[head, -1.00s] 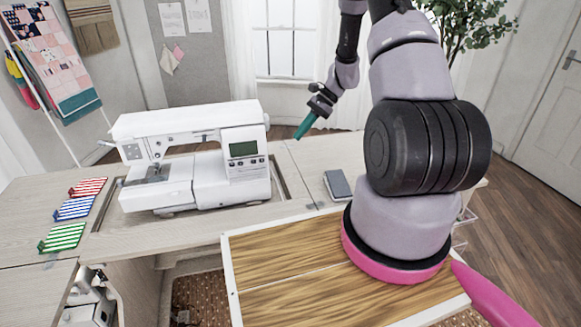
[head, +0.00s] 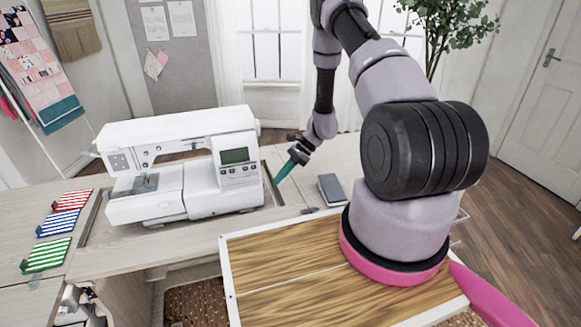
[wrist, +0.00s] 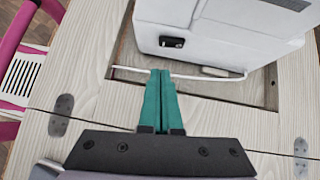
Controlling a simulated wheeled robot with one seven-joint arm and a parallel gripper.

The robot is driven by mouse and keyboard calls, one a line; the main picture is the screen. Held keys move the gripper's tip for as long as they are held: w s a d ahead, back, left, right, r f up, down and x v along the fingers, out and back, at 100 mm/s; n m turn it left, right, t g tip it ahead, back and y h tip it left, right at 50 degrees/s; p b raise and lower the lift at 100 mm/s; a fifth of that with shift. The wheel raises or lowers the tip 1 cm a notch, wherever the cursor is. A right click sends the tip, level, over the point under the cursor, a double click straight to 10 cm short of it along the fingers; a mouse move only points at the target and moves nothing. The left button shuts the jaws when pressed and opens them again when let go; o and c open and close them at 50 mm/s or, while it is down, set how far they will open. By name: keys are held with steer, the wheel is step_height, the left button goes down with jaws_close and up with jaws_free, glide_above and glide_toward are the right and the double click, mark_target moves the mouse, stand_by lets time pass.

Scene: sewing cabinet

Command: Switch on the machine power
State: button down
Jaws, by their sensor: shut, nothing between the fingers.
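The white sewing machine (head: 180,168) stands in the recess of the cabinet top, its grey-green screen facing the head camera. In the wrist view its side shows a small black power switch or socket panel (wrist: 172,42) near the lower edge. My gripper (head: 278,181) is just right of the machine, pointing down and left, low over the table. In the wrist view the teal fingers of my gripper (wrist: 161,74) are shut together and empty, short of the panel and apart from it. Whether the switch is on or off is too small to tell.
A white cord or rod (wrist: 180,75) lies along the recess edge by my fingertips. A dark notebook (head: 333,189) lies right of my gripper. Striped red, blue and green fabric pieces (head: 53,223) lie at the left. Bare tabletop (head: 345,150) is behind the notebook.

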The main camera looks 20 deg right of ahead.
steer(key=shift+s+a+r, duration=0.15)
steer(key=shift+a, duration=1.4)
steer(key=shift+a, duration=0.1)
